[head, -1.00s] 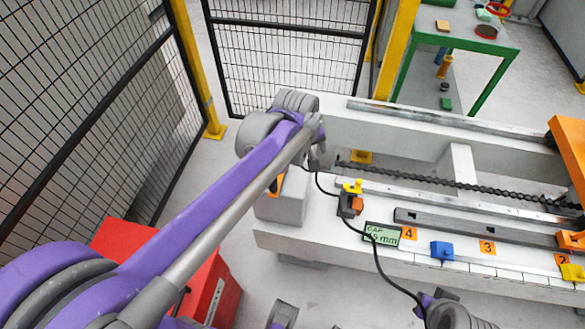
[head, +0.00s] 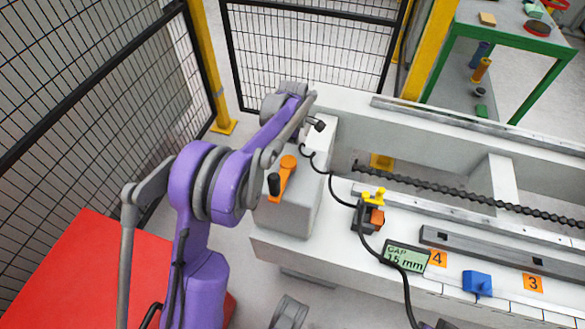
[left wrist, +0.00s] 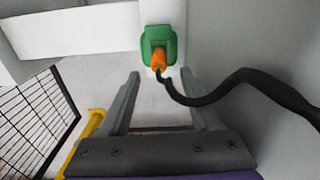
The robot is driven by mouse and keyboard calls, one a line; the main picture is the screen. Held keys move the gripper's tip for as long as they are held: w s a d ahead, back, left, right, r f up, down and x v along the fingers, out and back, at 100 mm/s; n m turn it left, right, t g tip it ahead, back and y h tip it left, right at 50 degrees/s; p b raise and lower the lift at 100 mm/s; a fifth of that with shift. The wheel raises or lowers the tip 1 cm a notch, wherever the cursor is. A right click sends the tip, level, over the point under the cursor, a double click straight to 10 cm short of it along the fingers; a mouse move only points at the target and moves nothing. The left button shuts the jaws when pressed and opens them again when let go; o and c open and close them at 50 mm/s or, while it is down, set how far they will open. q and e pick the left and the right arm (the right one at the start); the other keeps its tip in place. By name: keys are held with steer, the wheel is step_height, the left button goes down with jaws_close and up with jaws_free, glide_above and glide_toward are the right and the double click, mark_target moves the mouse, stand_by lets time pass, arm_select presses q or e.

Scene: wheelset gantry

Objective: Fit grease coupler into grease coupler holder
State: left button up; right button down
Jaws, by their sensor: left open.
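In the left wrist view an orange piece with a black hose (left wrist: 158,60), which looks like the grease coupler, sits at a green fitting (left wrist: 154,34), apparently its holder, on a pale beam. I cannot tell how deep it sits. My left gripper (left wrist: 163,80) is open, its two grey fingers either side of and below the orange piece. My right gripper is not in view.
A grey block with an orange and black lever (head: 284,178) stands near my left arm. A black hose (head: 340,196) crosses the pale bench. Mesh fencing (head: 80,120) stands left.

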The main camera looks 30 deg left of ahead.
arm_select(q)
step_height(320, 180, down, 8)
steer(key=shift+w+d+r+b, duration=0.1)
steer(key=shift+w+b, duration=0.05)
steer(key=shift+b, duration=0.85)
jaws_close()
steer(key=shift+r, duration=0.1)
